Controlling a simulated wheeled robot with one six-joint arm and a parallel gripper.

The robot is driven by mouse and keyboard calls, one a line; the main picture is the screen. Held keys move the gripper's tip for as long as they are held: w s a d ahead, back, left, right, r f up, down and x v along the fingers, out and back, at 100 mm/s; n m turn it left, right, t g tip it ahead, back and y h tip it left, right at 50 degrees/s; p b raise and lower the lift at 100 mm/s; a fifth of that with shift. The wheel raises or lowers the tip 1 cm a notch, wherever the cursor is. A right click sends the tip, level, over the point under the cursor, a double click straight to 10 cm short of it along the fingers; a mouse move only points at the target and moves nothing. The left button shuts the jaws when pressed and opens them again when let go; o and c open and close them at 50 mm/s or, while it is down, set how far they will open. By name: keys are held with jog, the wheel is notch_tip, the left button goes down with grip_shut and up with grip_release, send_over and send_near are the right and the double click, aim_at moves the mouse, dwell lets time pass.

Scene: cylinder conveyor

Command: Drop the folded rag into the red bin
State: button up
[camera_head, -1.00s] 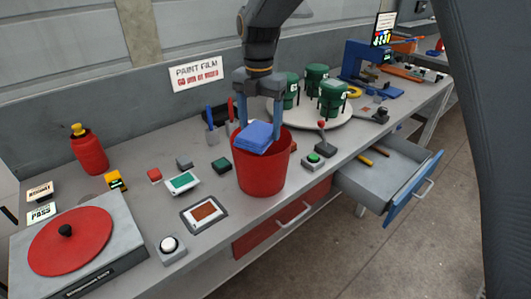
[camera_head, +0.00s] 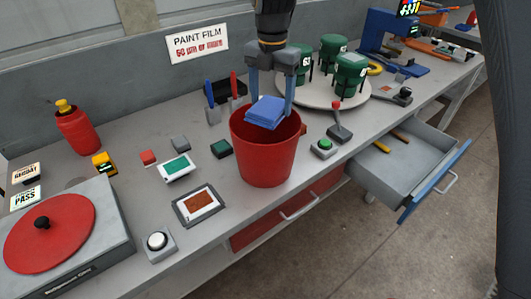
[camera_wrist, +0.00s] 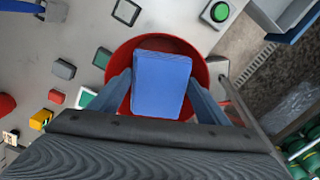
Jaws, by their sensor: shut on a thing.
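The folded rag (camera_head: 265,112) is a blue, flat, stacked cloth. My gripper (camera_head: 270,102) points down and is shut on it, with a blue finger on either side. The rag is over the mouth of the red bin (camera_head: 266,158), at about rim height. In the wrist view the rag (camera_wrist: 162,84) lies between my fingers, and the bin's red rim (camera_wrist: 133,47) surrounds it. I cannot tell how far the rag is below or above the rim. The bin's floor is hidden.
A round turntable (camera_head: 318,92) with several green canisters stands behind the bin on the right. An open drawer (camera_head: 408,165) sticks out at the right. A lever (camera_head: 337,118), a green button box (camera_head: 323,149) and a tablet (camera_head: 198,206) are near the bin.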

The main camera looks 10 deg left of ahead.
jog(key=shift+f, duration=0.7)
jog(key=o, duration=1.2)
jog(key=shift+c, duration=0.2)
jog(key=shift+r+b, duration=1.45)
jog(key=shift+r, duration=2.5)
